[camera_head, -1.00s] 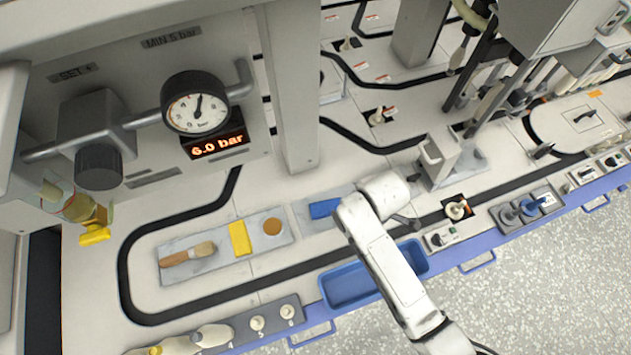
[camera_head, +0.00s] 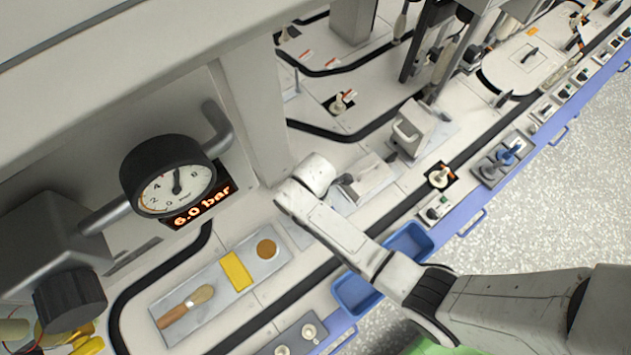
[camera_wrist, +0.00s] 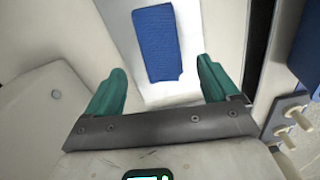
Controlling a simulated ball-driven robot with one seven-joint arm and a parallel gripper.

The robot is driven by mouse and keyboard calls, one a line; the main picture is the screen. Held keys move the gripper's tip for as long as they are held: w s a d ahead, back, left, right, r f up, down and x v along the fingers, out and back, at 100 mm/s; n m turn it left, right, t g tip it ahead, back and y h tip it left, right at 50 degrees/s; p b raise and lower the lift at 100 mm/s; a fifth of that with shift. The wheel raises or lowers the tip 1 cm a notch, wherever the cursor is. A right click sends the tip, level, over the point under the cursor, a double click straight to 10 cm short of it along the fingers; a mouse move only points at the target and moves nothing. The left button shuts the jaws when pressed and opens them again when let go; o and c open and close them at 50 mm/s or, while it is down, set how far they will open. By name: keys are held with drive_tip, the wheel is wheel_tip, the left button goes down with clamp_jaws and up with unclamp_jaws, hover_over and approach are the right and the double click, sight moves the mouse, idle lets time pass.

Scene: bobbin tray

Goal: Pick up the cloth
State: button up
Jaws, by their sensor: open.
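The blue folded cloth (camera_wrist: 157,42) lies on a pale tray (camera_wrist: 160,93) in the wrist view, beyond and between my fingertips. My gripper (camera_wrist: 160,74) is open, with its two green fingers spread to either side of the cloth's near end. Nothing is between the fingers, and I cannot tell the height above the cloth. In the head view, the cloth and my fingers are hidden behind my white arm; only part of the tray (camera_head: 295,232) shows beside it.
A tray (camera_head: 180,298) holds a brush (camera_head: 187,305), a yellow block (camera_head: 237,271) and a round brown disc (camera_head: 267,249). A blue bin (camera_head: 357,294) stands at the bench edge below my arm. A pressure gauge (camera_head: 170,180) and a grey post (camera_head: 258,120) rise nearby.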

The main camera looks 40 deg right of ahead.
drive_tip(key=f, duration=0.1)
drive_tip(key=f+b, duration=0.1)
drive_tip(key=f, duration=0.1)
drive_tip(key=f+b, duration=0.1)
drive_tip(key=f, duration=0.1)
drive_tip(key=shift+s+d, duration=0.15)
drive_tip(key=shift+d, duration=0.1)
drive_tip(key=shift+r, duration=0.1)
drive_tip(key=shift+c, duration=0.5)
drive_tip(key=c, duration=1)
drive_tip(key=shift+r, duration=0.1)
